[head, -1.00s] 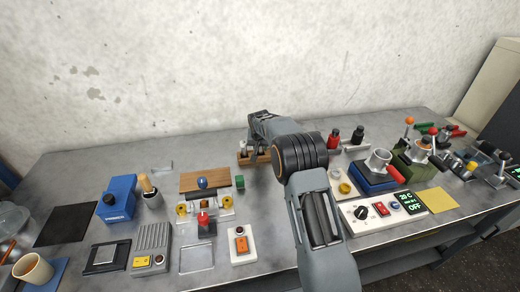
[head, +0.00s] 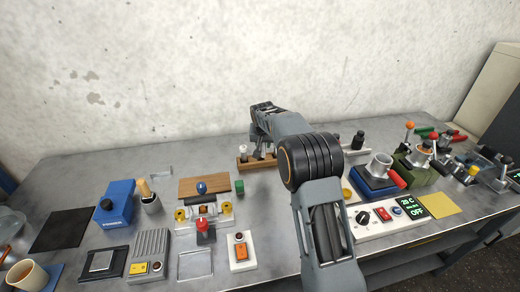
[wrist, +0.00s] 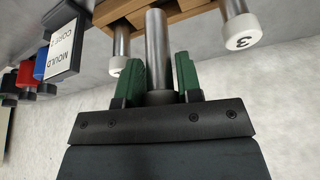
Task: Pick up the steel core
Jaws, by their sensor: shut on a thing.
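A plain steel core (wrist: 157,50) stands between the green pads of my gripper (wrist: 160,68) in the wrist view. The gripper is shut on it. The core's far end shows against the wooden rack (wrist: 180,14); I cannot tell whether it is clear of its hole. In the head view my gripper (head: 262,146) is over the same rack (head: 247,165) at the back of the bench, and my arm hides the held core.
Another core with a white cap marked 3 (wrist: 238,36) stands close beside the held one. A further capped core (wrist: 119,62) is on the other side. A label block (wrist: 64,52) reads mould core. A green block (head: 239,187) lies in front of the rack.

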